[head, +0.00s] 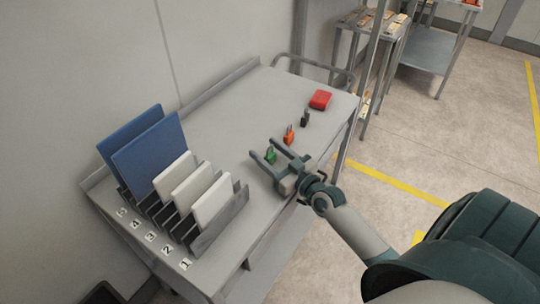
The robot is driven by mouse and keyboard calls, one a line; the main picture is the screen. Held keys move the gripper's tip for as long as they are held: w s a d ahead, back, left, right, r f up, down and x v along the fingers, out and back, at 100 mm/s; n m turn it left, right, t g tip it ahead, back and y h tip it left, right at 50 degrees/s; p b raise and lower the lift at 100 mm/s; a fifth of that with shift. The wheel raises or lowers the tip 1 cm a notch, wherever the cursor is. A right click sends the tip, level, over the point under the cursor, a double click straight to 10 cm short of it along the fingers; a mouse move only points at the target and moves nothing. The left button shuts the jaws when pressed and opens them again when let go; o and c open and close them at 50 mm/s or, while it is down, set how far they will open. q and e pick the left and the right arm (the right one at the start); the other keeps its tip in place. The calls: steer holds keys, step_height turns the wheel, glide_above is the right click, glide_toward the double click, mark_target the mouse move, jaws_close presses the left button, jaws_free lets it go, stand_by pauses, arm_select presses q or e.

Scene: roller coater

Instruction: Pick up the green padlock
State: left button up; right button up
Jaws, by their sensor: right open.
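The green padlock (271,157) stands on the grey metal table (228,120) near its right edge. My right gripper (262,153) reaches in from the lower right. Its jaws are open, with the fingers pointing to the upper left and the green padlock showing between or just under them. I cannot tell whether the fingers touch it or how high they are above the table. My left gripper is not in view.
An orange padlock (289,135), a black padlock (305,119) and a red box (320,99) stand farther back along the right edge. A rack (221,222) with blue and white panels fills the table's front left. The table's middle is clear.

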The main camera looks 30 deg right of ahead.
steer(key=shift+w+a, duration=0.15)
steer(key=shift+w, duration=1.05)
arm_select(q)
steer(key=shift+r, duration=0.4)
arm_select(e)
steer(key=shift+c, duration=0.6)
steer(key=c, duration=1.1)
steer(key=shift+o, duration=0.2)
steer(key=shift+r, duration=0.5)
step_height(320, 180, up, 4)
steer(key=shift+f, duration=0.25)
arm_select(q)
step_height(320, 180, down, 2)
steer(key=shift+b, duration=0.85)
arm_select(e)
steer(key=s+r, duration=0.6)
steer(key=s, duration=0.5)
steer(key=shift+s+d+r, duration=0.2)
steer(key=shift+s+r, duration=0.1)
steer(key=shift+s, duration=0.05)
